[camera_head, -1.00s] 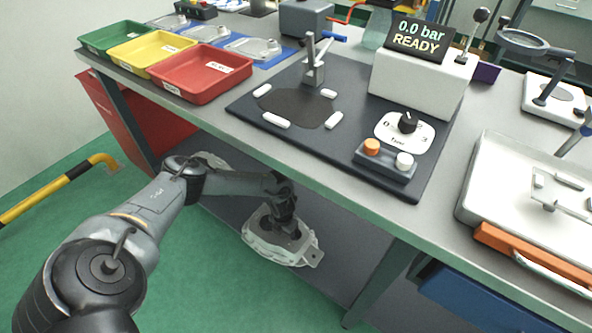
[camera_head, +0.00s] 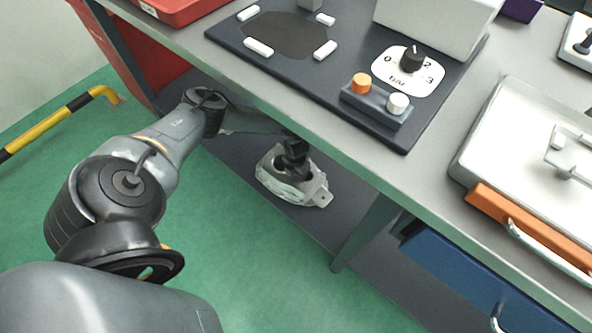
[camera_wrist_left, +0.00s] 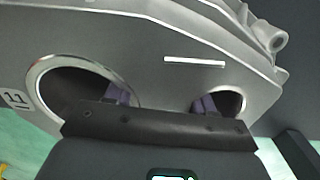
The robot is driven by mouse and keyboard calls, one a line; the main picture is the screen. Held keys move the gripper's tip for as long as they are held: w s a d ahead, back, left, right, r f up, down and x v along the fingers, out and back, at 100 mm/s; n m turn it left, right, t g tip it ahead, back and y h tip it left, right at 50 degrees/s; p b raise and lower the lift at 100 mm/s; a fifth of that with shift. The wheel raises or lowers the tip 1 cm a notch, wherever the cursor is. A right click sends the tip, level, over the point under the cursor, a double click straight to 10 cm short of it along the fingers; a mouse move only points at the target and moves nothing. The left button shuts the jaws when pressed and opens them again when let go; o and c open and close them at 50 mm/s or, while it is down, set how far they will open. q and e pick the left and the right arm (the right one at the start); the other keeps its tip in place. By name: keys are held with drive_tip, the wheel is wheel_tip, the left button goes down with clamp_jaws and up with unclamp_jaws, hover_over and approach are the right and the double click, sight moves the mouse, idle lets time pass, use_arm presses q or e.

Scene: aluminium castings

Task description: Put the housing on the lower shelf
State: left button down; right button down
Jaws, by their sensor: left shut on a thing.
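The housing (camera_head: 283,190) is a pale metal casting with a flange ear on its right side. My left gripper (camera_head: 295,165) is shut on it from above and mostly hidden by its own wrist. The housing is under the bench top, over the outer part of the dark lower shelf (camera_head: 232,158). I cannot tell whether it touches the shelf. In the left wrist view, the housing (camera_wrist_left: 185,50) fills the upper part, and the fingers of my left gripper (camera_wrist_left: 163,101) reach into two round openings in it. My right gripper is not in view.
The bench top (camera_head: 330,128) overhangs the shelf and my left forearm. A bench leg (camera_head: 368,228) stands right of the housing, with a blue drawer (camera_head: 450,265) beyond it. A yellow and black rail (camera_head: 65,118) is at the left. The shelf left of the housing looks clear.

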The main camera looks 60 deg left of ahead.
use_arm(q)
drive_tip(key=shift+w+a+f, duration=0.1)
drive_tip(key=shift+w+f, duration=0.05)
drive_tip(key=shift+w, duration=0.1)
drive_tip(key=shift+f, duration=0.15)
drive_tip(key=c, duration=0.8)
unclamp_jaws()
drive_tip(key=shift+s, duration=0.1)
drive_tip(key=o, duration=0.4)
drive_tip(key=shift+r+p, duration=1.8)
drive_tip(key=shift+r, duration=1.1)
